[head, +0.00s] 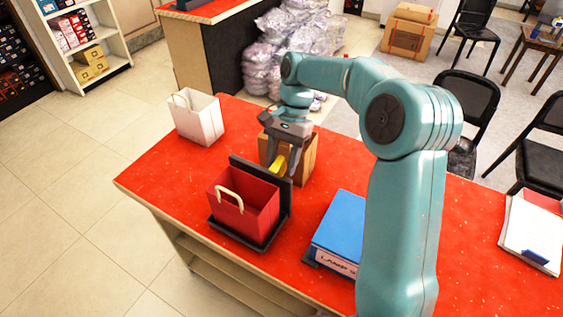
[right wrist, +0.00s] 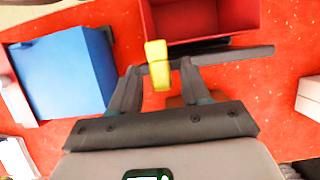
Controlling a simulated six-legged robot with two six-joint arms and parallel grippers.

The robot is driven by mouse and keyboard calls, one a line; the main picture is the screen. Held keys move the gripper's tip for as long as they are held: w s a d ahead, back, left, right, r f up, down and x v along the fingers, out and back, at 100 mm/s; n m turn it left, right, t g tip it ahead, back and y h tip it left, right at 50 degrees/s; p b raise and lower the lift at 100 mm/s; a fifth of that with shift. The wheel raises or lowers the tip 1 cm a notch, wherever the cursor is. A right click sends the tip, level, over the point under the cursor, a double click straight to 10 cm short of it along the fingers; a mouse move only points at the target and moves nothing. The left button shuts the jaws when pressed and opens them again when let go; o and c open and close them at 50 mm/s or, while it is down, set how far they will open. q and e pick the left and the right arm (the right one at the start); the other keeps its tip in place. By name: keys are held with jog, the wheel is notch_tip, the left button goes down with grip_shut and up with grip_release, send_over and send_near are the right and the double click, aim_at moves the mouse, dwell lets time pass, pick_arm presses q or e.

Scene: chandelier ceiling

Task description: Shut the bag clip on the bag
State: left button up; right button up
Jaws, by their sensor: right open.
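The red bag (head: 235,213) stands open-topped, with a cream handle, in a black stand (head: 245,238) with a tall back plate. A yellow clip (head: 279,165) is at the plate's top edge; the right wrist view also shows the clip (right wrist: 157,64) there, apart from the bag's opening (right wrist: 210,18). My right gripper (head: 284,163) is open, with its fingers either side of the clip. In the right wrist view the clip lies nearer the left finger, with a gap to the right one. Contact with the left finger is unclear. My left gripper is out of view.
A white bag (head: 197,118) stands at the counter's far left. A blue binder (head: 341,225) lies right of the stand, and papers (head: 530,235) lie far right. The red counter's (head: 160,180) left front is clear.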

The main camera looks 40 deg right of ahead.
jog(key=shift+w+a+f, duration=0.1)
jog(key=shift+a+f, duration=0.1)
jog(key=shift+f, duration=0.1)
jog(key=c, duration=0.4)
grip_shut()
